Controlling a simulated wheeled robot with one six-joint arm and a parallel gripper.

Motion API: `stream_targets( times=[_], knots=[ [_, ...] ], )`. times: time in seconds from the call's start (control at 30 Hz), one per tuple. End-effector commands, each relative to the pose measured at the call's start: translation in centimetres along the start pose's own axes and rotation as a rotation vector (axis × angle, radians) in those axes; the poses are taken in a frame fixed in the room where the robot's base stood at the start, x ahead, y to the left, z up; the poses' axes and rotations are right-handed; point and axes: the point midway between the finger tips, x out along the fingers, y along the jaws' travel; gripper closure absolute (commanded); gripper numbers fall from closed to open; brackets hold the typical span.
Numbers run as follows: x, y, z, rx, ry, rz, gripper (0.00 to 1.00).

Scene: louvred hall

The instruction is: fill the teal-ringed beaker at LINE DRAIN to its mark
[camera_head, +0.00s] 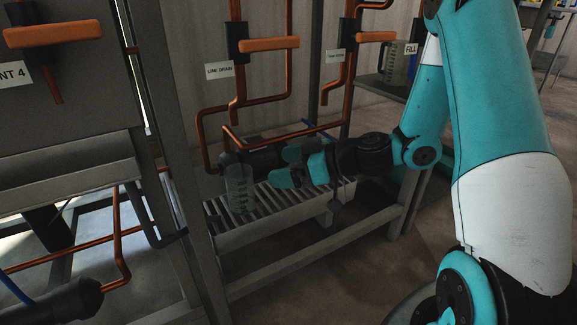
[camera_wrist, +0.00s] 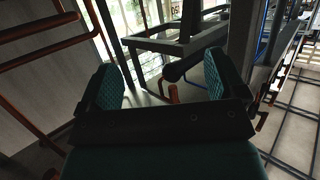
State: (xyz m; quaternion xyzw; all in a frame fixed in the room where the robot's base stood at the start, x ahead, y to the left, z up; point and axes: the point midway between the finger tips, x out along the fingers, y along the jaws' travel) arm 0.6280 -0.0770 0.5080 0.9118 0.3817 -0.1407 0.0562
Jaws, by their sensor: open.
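The clear beaker (camera_head: 239,190) stands upright on the slatted rack below the LINE DRAIN label (camera_head: 219,70), beside a black cylindrical fitting (camera_head: 252,160). A teal ring on it cannot be made out, and neither its mark nor a liquid level is clear. The LINE DRAIN valve's orange handle (camera_head: 270,43) lies horizontal above. My gripper (camera_head: 284,167) is open, just right of the beaker and close to the black fitting. In the wrist view my gripper (camera_wrist: 160,85) has its fingers wide apart with nothing held; the beaker is not recognisable there.
The slatted rack (camera_head: 275,212) sits on a grey frame. Copper pipes (camera_head: 200,130) run around the work area. A second orange handle (camera_head: 375,37) and a jug (camera_head: 397,63) beside a FILL label are to the right. A grey post (camera_head: 178,190) stands left of the beaker.

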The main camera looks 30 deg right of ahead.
Motion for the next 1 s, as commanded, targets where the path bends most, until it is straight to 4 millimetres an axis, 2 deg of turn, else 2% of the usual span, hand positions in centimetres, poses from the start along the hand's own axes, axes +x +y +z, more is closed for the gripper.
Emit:
stream_targets(
  times=[0.07,0.13,0.27,0.3,0.4,0.5,0.6,0.7,0.83,1.0],
  knots=[
    [0.2,-1.5,-0.8,0.001,-0.024,-0.051,0.1],
    [0.9,-4.2,-1.8,0.013,-0.078,-0.14,0.1],
    [1.2,-11.7,-3.6,0.061,-0.298,-0.336,0.1],
    [0.7,-14.0,-3.9,0.082,-0.39,-0.376,0.1],
    [-1.4,-18.9,-4.3,0.134,-0.621,-0.399,0.1],
    [-4.1,-22.0,-4.6,0.188,-0.806,-0.339,0.1],
    [-6.6,-23.8,-4.8,0.239,-0.925,-0.247,0.1],
    [-8.3,-24.6,-4.9,0.281,-0.988,-0.171,0.1],
    [-9.3,-24.9,-4.8,0.309,-1.019,-0.126,0.1],
    [-9.3,-24.9,-4.8,0.315,-1.021,-0.121,0.1]
  ],
)
